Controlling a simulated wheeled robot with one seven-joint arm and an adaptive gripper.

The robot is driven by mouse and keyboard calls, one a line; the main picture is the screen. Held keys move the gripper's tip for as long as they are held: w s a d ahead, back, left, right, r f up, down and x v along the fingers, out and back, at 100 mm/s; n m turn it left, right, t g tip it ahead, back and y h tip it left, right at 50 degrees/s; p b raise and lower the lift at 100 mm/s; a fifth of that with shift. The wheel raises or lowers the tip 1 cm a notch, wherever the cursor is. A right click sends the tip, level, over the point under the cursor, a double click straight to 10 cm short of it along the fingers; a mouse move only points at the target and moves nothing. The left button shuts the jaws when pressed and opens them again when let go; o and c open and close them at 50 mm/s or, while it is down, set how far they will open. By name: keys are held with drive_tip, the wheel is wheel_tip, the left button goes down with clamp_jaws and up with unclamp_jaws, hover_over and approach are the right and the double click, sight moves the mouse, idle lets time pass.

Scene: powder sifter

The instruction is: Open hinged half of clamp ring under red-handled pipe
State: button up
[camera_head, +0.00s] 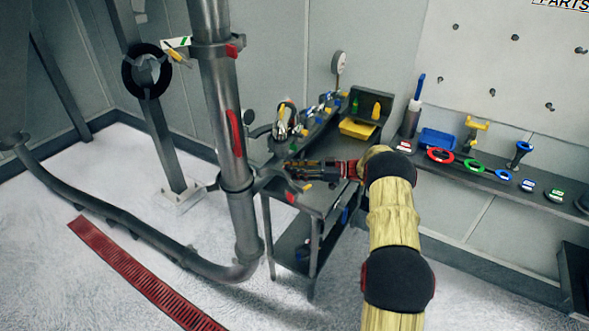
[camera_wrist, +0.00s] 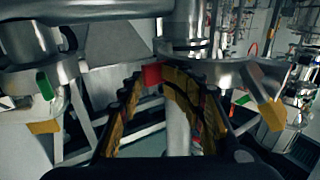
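The grey vertical pipe (camera_head: 216,110) carries a long red handle (camera_head: 236,132). Below the handle, a dark clamp ring (camera_head: 236,184) sits around the pipe, with metal arms reaching out to its sides. In the wrist view, the metal clamp ring (camera_wrist: 190,50) lies just beyond the fingers. My gripper (camera_head: 286,164) is right of the pipe, near ring height. Its yellow-padded fingers (camera_wrist: 150,80) are apart, tips close around the red tab; contact is unclear.
A workbench (camera_head: 325,195) with tools and a yellow bin (camera_head: 357,128) stands behind my gripper. A shelf (camera_head: 500,185) with coloured rings runs along the right wall. A similar clamp (camera_head: 215,47) is higher on the pipe. A red floor grate (camera_head: 140,275) lies at lower left.

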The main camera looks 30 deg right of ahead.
drive_tip(key=shift+w+a, duration=0.15)
drive_tip(key=shift+a, duration=0.25)
drive_tip(key=shift+d, duration=0.1)
drive_tip(key=v, duration=1.2)
